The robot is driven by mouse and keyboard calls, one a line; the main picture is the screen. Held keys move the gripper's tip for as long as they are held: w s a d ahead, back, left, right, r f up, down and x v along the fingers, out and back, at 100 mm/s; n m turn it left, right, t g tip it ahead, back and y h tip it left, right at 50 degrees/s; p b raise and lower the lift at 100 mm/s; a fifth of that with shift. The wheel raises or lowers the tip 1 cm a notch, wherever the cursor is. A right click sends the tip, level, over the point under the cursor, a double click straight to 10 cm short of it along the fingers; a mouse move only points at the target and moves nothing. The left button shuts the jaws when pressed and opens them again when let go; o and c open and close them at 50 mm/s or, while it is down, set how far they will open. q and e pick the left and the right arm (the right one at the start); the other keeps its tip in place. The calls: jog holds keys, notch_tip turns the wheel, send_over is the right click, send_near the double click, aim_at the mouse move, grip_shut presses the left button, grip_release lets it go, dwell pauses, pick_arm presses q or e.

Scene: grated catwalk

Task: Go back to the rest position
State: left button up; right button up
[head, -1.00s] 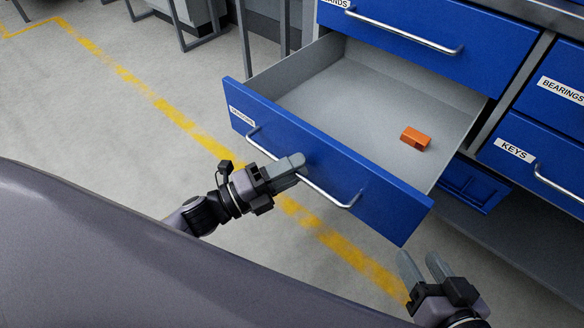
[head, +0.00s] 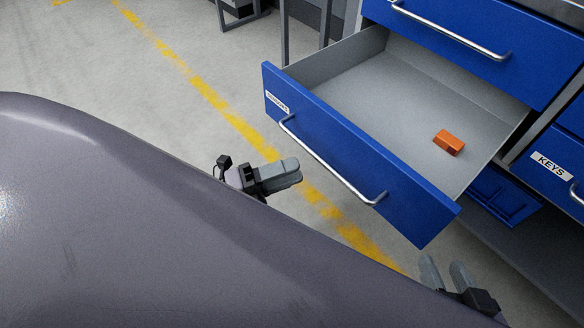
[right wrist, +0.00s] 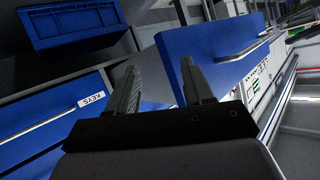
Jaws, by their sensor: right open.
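My left gripper (head: 292,171) is in the head view, left of the open drawer's handle (head: 335,163) and apart from it. Its fingers overlap from this angle, so whether they are parted is unclear; I see nothing held. My right gripper (head: 447,272) is at the bottom right of the head view, below the drawer's near corner. Its two fingers are apart and empty. They also show in the right wrist view (right wrist: 158,92). The blue drawer (head: 365,160) is pulled out, and an orange block (head: 448,142) lies inside on its grey floor.
Closed blue drawers sit above (head: 480,45) and at right, one labelled KEYS (head: 551,166). A blue bin (head: 503,195) stands below the open drawer, beside my right gripper. Grey floor with a yellow line (head: 240,125) is clear to the left.

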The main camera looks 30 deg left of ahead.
jog(key=shift+s+d+f, duration=0.1)
dwell(0.3)
